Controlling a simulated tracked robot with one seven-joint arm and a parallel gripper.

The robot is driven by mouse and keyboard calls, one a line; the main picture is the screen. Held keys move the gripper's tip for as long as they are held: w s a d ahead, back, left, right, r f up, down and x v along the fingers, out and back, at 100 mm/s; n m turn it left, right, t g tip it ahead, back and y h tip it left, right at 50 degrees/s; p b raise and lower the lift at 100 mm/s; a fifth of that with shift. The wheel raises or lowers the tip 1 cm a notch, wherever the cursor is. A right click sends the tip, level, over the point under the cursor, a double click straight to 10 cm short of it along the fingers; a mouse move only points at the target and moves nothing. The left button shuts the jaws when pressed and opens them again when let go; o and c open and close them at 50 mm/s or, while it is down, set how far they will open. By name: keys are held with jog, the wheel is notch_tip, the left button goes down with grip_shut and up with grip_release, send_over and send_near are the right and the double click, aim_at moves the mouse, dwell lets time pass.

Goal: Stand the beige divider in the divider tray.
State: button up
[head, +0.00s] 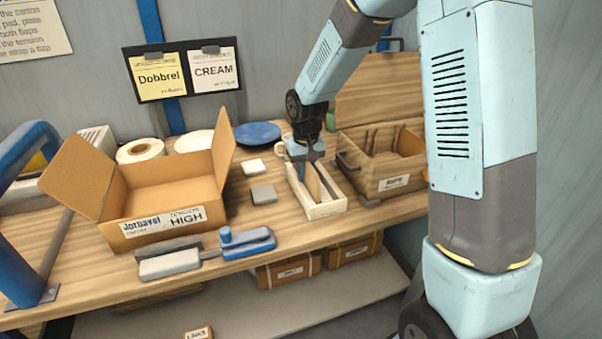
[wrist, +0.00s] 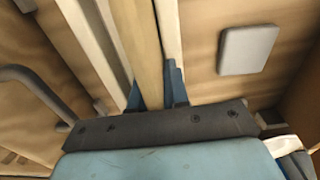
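The beige divider (head: 313,181) stands on edge along the length of the cream divider tray (head: 326,210), within its walls. In the wrist view the divider (wrist: 149,50) runs between the two blue fingers of my gripper (wrist: 157,92), with a finger against each face, so the gripper looks shut on it. In the head view my gripper (head: 306,158) points down at the tray's back half and hides that end of the divider. The tray's pale walls (wrist: 170,35) show on both sides in the wrist view. I cannot see whether the divider's lower edge touches the floor.
A wooden crate (head: 385,185) stands close to the tray's right. An open carton (head: 160,225) and a blue-handled tool (head: 246,243) are further left. A blue plate (head: 257,133) lies behind.

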jog(key=shift+o, duration=0.4)
jog(key=shift+s+f, duration=0.1)
jog(key=shift+s, duration=0.05)
notch_tip(320, 180, up, 13)
jog(key=shift+s+d+r, duration=0.1)
jog(key=shift+r, duration=0.35)
jog(key=shift+s, duration=0.1)
jog(key=s+d+r+m+t, duration=0.2)
jog(key=s+d+r+t, duration=0.1)
jog(key=s+d+r, duration=0.75)
jog(key=s+d, duration=0.2)
jog(key=s, duration=0.3)
jog(key=s+d+t, duration=0.1)
jog(key=s+d, duration=0.1)
jog(key=s, duration=0.3)
jog(key=s+d+m+t, duration=0.1)
jog(key=s+d, duration=0.1)
jog(key=s, duration=0.3)
jog(key=shift+d+f, duration=0.15)
jog(key=shift+d, duration=0.25)
